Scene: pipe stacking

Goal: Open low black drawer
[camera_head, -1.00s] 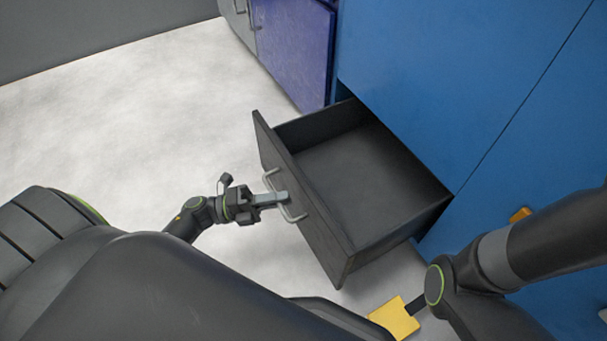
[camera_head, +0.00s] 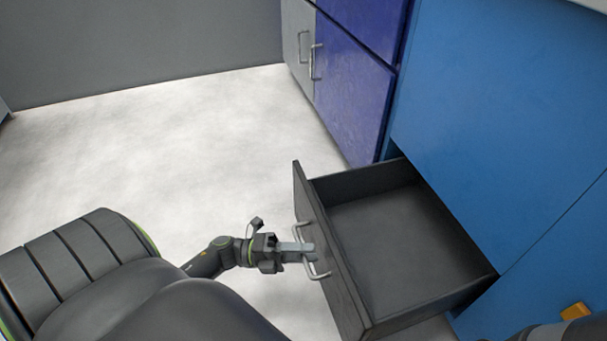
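The low black drawer (camera_head: 400,240) is pulled out of the blue cabinet, and its inside looks empty. Its front panel (camera_head: 332,262) faces left, towards me, and bears a silver bar handle (camera_head: 318,268). My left gripper (camera_head: 303,250) is at the handle, its fingers overlapping the bar, and appears shut on it. The exact contact between fingers and bar is small in this view. My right gripper is out of view; only a dark piece of the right arm shows at the lower right edge.
The blue cabinet (camera_head: 490,120) rises behind and above the drawer. A purple cabinet door (camera_head: 350,95) and a grey one (camera_head: 298,45) with silver handles stand further back. A small yellow-orange thing (camera_head: 575,311) is at lower right. The pale floor (camera_head: 180,150) at left is clear.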

